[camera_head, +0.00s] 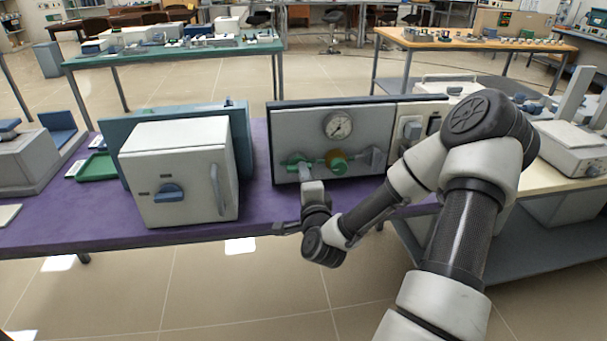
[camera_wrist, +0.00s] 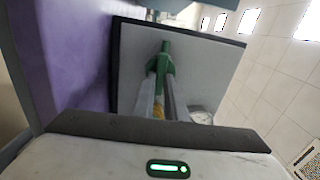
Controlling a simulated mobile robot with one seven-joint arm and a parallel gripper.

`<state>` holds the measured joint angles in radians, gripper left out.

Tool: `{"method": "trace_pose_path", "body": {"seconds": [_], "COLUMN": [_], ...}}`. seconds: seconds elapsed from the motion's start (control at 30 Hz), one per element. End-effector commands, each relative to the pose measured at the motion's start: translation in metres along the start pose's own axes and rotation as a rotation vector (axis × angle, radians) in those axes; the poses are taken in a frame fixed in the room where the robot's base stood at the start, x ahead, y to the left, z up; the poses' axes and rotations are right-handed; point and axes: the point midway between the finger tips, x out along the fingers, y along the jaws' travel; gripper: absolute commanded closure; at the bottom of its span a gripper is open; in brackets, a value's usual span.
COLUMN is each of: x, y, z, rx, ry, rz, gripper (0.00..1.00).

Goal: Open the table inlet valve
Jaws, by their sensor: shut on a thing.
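The valve with a green handle (camera_head: 293,160) is on the lower left of a grey upright panel (camera_head: 290,127) on the purple table. In the wrist view the green handle (camera_wrist: 165,62) rises between the two fingers of my gripper (camera_wrist: 163,80). The fingers are close together and shut on it. In the head view my gripper (camera_head: 304,172) is at the valve, in front of the panel, and hides part of it.
A white muffle furnace (camera_head: 180,205) with a blue knob stands on the purple table (camera_head: 258,200) left of the panel. White switch boxes (camera_head: 411,131) are at the panel's right. A side table with a balance (camera_head: 570,148) is further right. Floor in front is clear.

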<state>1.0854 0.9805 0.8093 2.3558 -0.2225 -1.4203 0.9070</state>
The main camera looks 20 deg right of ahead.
Motion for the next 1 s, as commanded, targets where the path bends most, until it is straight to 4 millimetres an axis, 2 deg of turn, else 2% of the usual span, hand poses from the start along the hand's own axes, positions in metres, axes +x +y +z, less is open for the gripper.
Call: {"method": "trace_pose_path", "body": {"seconds": [0.63,0.67,0.77,1.0], "x": [-0.0004,-0.0004,-0.0003,-0.0002], "y": [0.0006,0.0006,0.0006,0.0004], "z": [0.0011,0.0011,0.0010,0.0005], "rx": [0.052,0.052,0.051,0.050], "ry": [-0.003,-0.003,-0.002,-0.001], "rz": [0.001,0.001,0.001,0.001], "gripper": [1.00,0.85,0.70,0.70]}}
